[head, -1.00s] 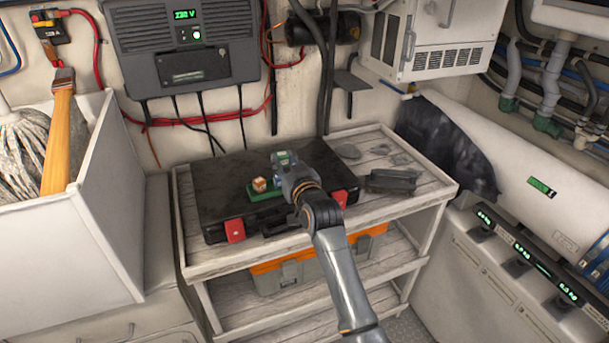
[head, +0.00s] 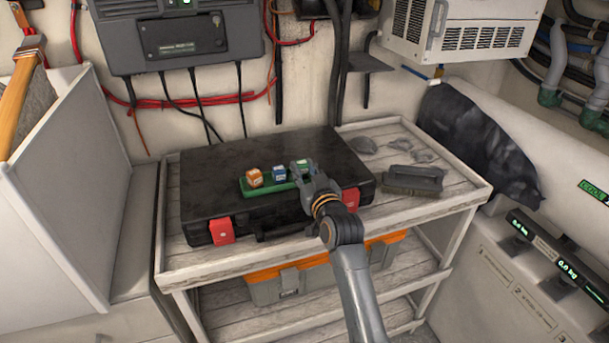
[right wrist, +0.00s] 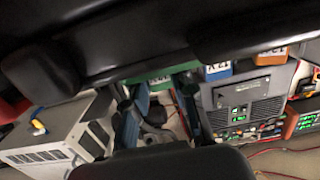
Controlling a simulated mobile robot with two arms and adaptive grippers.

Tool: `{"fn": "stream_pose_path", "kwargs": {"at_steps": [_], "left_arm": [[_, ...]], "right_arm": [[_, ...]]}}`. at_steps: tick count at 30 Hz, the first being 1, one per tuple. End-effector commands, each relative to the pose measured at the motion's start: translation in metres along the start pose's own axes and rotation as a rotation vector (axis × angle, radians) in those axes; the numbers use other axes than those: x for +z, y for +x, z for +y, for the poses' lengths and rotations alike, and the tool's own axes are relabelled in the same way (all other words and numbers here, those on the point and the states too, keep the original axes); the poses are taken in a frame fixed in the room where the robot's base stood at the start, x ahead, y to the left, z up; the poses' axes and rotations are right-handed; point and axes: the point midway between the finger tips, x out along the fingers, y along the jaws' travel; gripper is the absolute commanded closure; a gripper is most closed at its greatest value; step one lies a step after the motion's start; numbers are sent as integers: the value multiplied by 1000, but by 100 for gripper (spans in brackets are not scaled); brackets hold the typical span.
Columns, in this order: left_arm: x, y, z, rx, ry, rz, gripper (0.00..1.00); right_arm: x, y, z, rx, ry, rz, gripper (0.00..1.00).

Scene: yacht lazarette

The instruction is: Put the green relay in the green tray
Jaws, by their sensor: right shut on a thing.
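The green tray (head: 266,190) lies on top of a black case (head: 225,165). An orange relay (head: 254,178) and a blue relay (head: 279,173) stand in it, left and middle. My right gripper (head: 303,173) is shut on the green relay (head: 301,166) at the tray's right end, in line with the other two. I cannot tell whether the relay touches the tray floor. The right wrist view shows the green relay (right wrist: 160,78) between the fingers, partly hidden, with the blue relay (right wrist: 217,72) and orange relay (right wrist: 272,54) beside it. My left gripper is not in view.
The case sits on a wooden shelf table (head: 455,195). A dark brush (head: 413,180) and grey flat pieces (head: 362,145) lie at its right. An orange-and-grey toolbox (head: 290,285) is on the shelf below. Cables hang on the wall behind.

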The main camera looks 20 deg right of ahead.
Motion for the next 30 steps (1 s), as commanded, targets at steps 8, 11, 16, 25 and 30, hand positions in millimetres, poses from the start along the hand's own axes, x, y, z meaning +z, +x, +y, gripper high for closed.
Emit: {"fn": "stream_pose_path", "kwargs": {"at_steps": [8, 11, 16, 25, 30], "left_arm": [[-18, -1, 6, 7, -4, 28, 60], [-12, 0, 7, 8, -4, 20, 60], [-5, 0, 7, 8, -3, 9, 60], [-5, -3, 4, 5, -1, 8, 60], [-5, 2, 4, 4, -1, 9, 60]], "right_arm": [[0, 0, 0, 0, 0, -2, 99], [4, 0, 0, 0, 0, -1, 99], [3, 0, 0, 0, 0, -1, 65], [-3, 0, 0, 0, 1, 0, 65], [1, -25, 0, 0, 0, -2, 65]]}}
